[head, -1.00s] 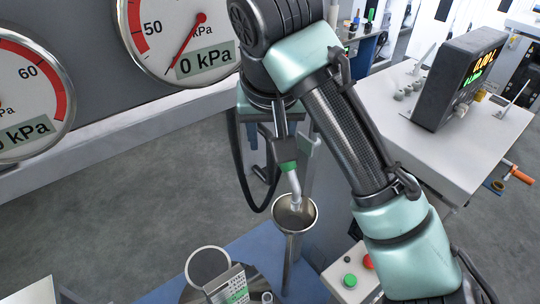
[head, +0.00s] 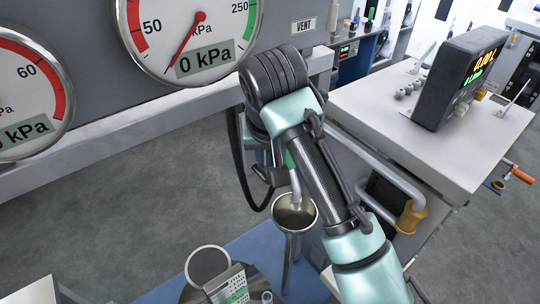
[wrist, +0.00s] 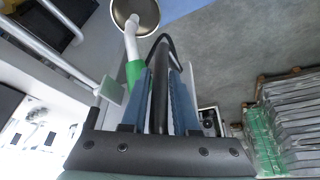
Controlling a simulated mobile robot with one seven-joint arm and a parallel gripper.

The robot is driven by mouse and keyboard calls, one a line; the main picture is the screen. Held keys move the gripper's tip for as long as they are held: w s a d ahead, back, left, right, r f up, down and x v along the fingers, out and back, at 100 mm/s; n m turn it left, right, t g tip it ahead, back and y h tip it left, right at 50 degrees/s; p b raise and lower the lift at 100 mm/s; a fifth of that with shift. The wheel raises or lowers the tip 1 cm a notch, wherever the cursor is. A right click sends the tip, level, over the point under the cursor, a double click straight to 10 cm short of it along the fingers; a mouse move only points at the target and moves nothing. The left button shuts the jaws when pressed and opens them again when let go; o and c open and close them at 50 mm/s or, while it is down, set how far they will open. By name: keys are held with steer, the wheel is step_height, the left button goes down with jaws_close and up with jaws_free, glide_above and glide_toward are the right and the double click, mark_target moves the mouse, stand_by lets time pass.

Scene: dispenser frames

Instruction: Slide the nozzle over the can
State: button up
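The nozzle (head: 295,187) is a pale metal spout with a green collar. It hangs with its tip at the mouth of a metal funnel (head: 310,212). The can is probably the open grey cylinder (head: 207,265) at the bottom, left of the funnel and apart from the nozzle. In the wrist view, the nozzle (wrist: 132,48) with its green collar lies just left of my gripper (wrist: 161,68). My two blue-grey fingers stand on either side of a dark bar or hose (wrist: 160,88). Whether they touch it cannot be told. My arm hides the gripper in the head view.
A label plate (head: 228,284) stands in front of the cylinder. A black hose (head: 243,180) loops left of the nozzle. Pressure gauges (head: 187,28) line the wall at the upper left. A white bench (head: 410,135) with a display stands at the right.

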jaws_close()
stand_by(1.1)
